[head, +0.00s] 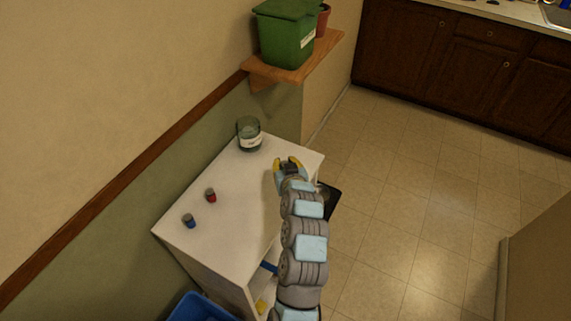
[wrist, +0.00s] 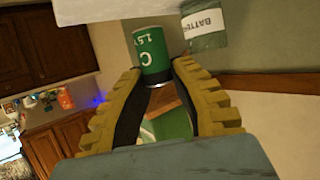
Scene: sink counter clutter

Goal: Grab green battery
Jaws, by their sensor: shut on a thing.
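The green battery (wrist: 151,48) shows in the wrist view, marked "C" and "1.5V", with a dark band at its lower end. My gripper (wrist: 157,75) is shut on it, with the yellow ribbed fingers at either side of the battery's lower end. In the head view my gripper (head: 289,163) is over the right far part of the white cabinet top (head: 235,215). The battery cannot be made out there; the gripper hides it.
A glass jar (head: 249,134) stands at the cabinet's back; its label shows in the wrist view (wrist: 205,22). A red battery (head: 210,196) and a blue battery (head: 189,221) stand at left. A green bin (head: 287,38) sits on a wall shelf (head: 300,68).

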